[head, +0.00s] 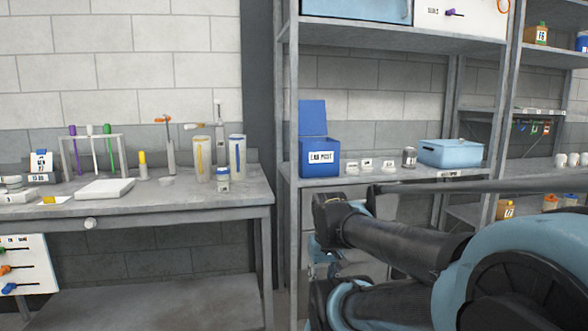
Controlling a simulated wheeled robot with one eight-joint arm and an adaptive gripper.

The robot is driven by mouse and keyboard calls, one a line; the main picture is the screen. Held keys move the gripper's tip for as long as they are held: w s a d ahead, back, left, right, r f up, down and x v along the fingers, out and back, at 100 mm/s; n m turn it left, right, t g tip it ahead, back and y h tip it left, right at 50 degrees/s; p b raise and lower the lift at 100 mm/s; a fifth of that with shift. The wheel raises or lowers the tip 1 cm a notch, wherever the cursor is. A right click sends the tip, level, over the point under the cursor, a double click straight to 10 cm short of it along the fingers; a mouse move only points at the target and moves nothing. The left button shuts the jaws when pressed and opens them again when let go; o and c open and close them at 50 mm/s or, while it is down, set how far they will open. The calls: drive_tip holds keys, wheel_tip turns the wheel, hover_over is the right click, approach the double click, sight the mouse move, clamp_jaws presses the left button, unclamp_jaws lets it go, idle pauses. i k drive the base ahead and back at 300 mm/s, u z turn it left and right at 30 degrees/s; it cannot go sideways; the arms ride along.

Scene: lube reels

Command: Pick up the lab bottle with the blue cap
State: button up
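A small bottle with a blue cap (223,181) stands upright on the grey workbench (150,212), close to its right end. It is in front of two taller clear cylinders. My arm comes in from the lower right, in front of the shelf unit and right of the bench. The end of my arm with my gripper (322,252) is well to the right of the bottle and lower in the picture, apart from it. The gripper is small and partly hidden by my arm, so its fingers cannot be made out.
Clear cylinders with yellow (201,160) and blue (237,158) markings stand behind the bottle. A tube rack (92,138), a white tray (105,188) and a yellow-capped item (143,166) are to its left. A shelf post (289,120) rises between bench and shelves, which hold a blue box (318,143).

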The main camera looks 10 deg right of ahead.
sight(223, 181)
drive_tip(key=z, duration=0.35)
drive_tip(key=k, duration=0.85)
drive_tip(key=z, duration=0.6)
drive_tip(key=i, duration=1.05)
drive_tip(key=u, duration=0.4)
drive_tip(key=i, duration=0.9)
drive_tip(key=u, duration=1.9)
